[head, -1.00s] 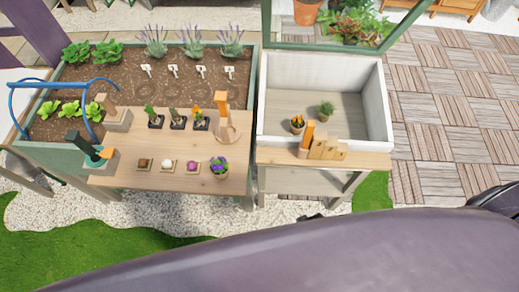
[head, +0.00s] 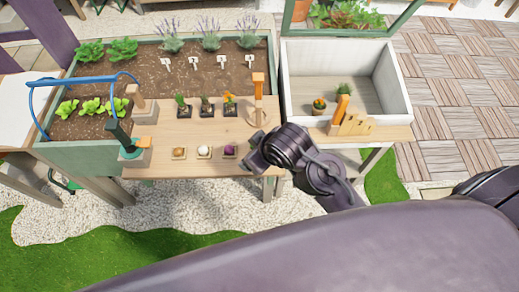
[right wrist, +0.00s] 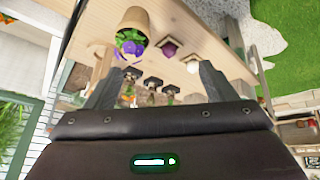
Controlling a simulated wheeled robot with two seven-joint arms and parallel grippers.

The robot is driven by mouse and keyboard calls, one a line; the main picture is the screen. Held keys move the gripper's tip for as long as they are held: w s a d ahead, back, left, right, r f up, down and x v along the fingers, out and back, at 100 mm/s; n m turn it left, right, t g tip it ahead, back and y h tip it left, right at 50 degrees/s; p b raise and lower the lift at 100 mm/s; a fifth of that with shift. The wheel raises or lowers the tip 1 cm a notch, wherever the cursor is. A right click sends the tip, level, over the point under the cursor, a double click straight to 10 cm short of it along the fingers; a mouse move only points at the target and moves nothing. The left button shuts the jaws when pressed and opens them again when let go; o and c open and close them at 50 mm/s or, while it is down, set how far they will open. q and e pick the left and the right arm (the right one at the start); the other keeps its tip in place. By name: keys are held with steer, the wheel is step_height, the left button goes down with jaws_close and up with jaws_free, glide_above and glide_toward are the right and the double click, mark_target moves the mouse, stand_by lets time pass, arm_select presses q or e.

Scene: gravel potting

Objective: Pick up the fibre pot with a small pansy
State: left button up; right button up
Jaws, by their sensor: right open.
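The fibre pot (right wrist: 134,18) with a small purple pansy (right wrist: 129,42) shows in the right wrist view, upper left, on the wooden table. My right gripper (right wrist: 158,72) is open and empty. The pot lies beyond its fingertips, nearer the left finger in that picture, and no contact shows. In the head view my right gripper (head: 256,158) is over the table's front right corner and hides the pot. My left gripper is not in view.
On the table (head: 165,172) are several small plants in dark pots, a row of tiles with a purple ball (head: 230,151) and others, and a wooden stand (head: 258,98). A white trough (head: 397,104) stands right; a planter bed lies behind.

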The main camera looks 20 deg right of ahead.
steer(key=w+a+r+n+g+y, duration=0.1)
steer(key=w+a+n+y, duration=0.15)
steer(key=a+n, duration=0.65)
steer(key=w+a+n+y, duration=0.1)
steer(key=a+n+y, duration=0.2)
steer(key=a+n, duration=0.5)
steer(key=w+d+f+n+g+h, duration=0.1)
steer(key=d+f+h, duration=0.1)
steer(key=d, duration=0.4)
steer(key=d+f+n+g+h, duration=0.1)
steer(key=d+f+g+h, duration=0.1)
steer(key=d, duration=0.4)
steer(key=w+d+f+n+g+h, duration=0.1)
steer(key=d+f+h, duration=0.1)
steer(key=d, duration=0.4)
steer(key=shift+w+d+n+g+h, duration=0.3)
steer(key=shift+d+g+h, duration=0.1)
steer(key=shift+h, duration=0.15)
step_height(320, 180, down, 4)
steer(key=shift+d+r+b, duration=0.15)
steer(key=shift+r+b, duration=0.05)
steer(key=shift+b, duration=0.55)
steer(key=shift+w+f+p, duration=0.15)
steer(key=shift+f+p, duration=0.25)
steer(key=shift+f, duration=1.45)
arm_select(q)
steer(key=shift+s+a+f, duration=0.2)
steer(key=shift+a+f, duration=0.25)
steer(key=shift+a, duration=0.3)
